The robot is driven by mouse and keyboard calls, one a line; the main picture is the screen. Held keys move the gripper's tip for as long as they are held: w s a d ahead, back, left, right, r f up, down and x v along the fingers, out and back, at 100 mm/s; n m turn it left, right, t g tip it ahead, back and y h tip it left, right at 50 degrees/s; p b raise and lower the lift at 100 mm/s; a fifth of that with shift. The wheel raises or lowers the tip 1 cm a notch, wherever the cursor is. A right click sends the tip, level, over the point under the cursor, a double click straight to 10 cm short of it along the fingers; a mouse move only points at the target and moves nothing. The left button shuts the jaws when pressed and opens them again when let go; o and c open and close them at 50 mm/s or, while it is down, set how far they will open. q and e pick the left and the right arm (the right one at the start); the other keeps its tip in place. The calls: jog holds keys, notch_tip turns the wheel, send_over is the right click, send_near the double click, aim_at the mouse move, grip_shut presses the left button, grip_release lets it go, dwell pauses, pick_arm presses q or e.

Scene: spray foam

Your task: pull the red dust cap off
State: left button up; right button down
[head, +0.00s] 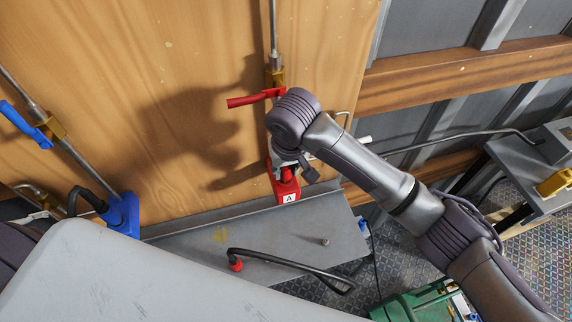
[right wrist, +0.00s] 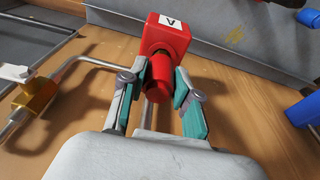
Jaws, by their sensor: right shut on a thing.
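The red block labelled A (head: 287,190) sits low on the wooden wall, at the bottom of a pipe. In the right wrist view the red block (right wrist: 166,42) is straight ahead of my right gripper (right wrist: 160,80). The red dust cap (right wrist: 158,88) appears to be the short red cylinder at the block, between the two fingers. The fingers are shut on it from both sides. It meets the block; no gap shows between them. In the head view my right wrist and arm partly hide this spot. My left gripper is out of view.
A red-handled valve (head: 256,98) is on the pipe above. A black hose with a red end (head: 235,264) lies on the grey shelf (head: 190,245). A blue block (head: 122,214) and blue-handled valve (head: 24,125) are left. A white-handled brass valve (right wrist: 35,95) is beside my right gripper.

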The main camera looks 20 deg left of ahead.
jog(key=shift+f, duration=0.3)
jog(key=c, duration=0.8)
grip_release()
jog(key=shift+o, duration=0.2)
